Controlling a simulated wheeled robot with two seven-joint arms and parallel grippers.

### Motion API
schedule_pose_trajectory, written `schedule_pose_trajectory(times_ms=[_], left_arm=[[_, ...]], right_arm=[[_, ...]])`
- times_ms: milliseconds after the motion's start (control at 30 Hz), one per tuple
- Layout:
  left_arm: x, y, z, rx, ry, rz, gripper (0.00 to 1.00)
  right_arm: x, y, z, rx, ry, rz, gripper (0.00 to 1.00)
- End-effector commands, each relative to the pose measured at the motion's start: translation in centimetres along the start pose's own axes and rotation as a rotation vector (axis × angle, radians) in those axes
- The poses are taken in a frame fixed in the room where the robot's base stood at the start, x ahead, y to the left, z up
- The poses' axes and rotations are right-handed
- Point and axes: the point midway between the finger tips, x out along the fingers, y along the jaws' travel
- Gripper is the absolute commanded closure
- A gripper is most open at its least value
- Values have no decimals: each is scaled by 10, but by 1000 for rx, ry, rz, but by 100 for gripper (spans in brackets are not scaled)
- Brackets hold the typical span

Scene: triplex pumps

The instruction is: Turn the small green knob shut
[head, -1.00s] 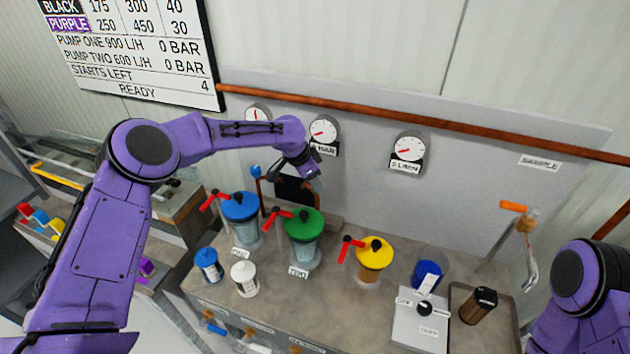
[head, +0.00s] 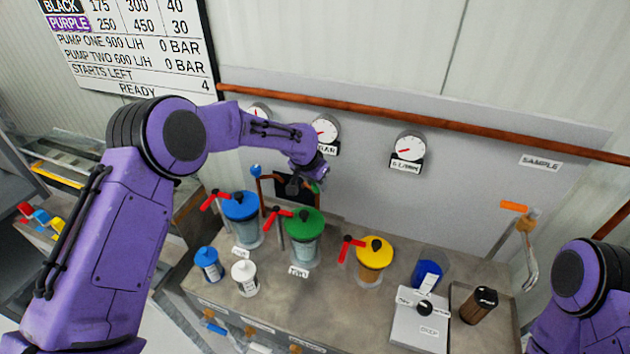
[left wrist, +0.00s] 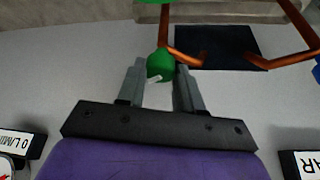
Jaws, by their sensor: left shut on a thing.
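The small green knob (left wrist: 160,64) sits between the two grey fingers of my left gripper (left wrist: 160,86) in the left wrist view, with a pale mark on it. In the head view my left gripper (head: 306,186) is at the back wall above the large green-lidded vessel (head: 304,225). A bit of the green knob (head: 316,187) shows at its fingers; the rest is hidden. The gripper is shut on the knob. My right gripper is out of view; only part of that arm shows at the right edge.
A small blue knob (head: 256,170) on a copper pipe is just left of my gripper. A dark panel (left wrist: 215,47) is behind the pipes. Blue-lidded (head: 240,208) and yellow-lidded (head: 375,250) vessels with red handles stand on the bench below. Gauges (head: 325,130) line the wall.

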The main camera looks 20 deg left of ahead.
Motion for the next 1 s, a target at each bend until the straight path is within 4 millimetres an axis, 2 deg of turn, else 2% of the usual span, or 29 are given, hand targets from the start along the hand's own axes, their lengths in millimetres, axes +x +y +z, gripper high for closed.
schedule_pose_trajectory(times_ms=[700,1000], left_arm=[[2,5,0,-617,-2,-259,95],[3,6,-1,-826,-2,-344,95]], right_arm=[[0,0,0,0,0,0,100],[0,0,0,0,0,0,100]])
